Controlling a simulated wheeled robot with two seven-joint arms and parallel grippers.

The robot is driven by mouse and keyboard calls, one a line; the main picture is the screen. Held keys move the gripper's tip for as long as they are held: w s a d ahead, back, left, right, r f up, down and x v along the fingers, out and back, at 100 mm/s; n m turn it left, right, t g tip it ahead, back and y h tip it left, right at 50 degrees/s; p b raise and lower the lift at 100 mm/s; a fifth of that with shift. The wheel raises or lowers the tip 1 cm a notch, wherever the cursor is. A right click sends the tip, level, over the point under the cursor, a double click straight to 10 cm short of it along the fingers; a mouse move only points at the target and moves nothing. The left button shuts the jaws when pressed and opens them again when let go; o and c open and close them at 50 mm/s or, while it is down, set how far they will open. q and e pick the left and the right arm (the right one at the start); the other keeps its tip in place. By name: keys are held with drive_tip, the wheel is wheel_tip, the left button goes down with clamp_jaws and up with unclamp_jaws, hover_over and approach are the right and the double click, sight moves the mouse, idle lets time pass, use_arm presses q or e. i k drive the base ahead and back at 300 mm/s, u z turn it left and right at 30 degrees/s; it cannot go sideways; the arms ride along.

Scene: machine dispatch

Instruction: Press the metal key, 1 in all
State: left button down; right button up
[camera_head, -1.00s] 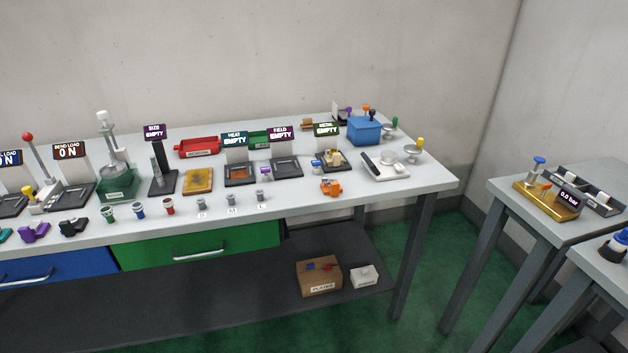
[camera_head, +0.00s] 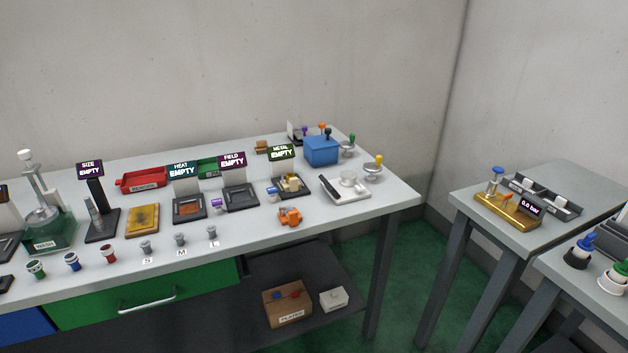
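The METAL station (camera_head: 283,153) stands on the right half of the long grey table, its dark sign reading METAL EMPTY. A black base (camera_head: 301,193) in front of the sign holds a brass-coloured block (camera_head: 291,183). A small blue and white piece (camera_head: 271,190) is at the left edge of that base; it is too small to tell whether it is the metal key. Neither of my grippers shows in the head view.
The FIELD (camera_head: 232,160) and HEAT (camera_head: 181,170) stations stand to the left, both reading EMPTY. An orange part (camera_head: 290,216) lies in front. A white tray (camera_head: 350,194) and blue box (camera_head: 321,150) are to the right. A side table (camera_head: 560,180) stands beyond a floor gap.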

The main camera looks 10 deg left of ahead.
sight(273, 190)
drive_tip(key=z, duration=0.2)
drive_tip(key=i, duration=1.25)
drive_tip(key=u, duration=0.65)
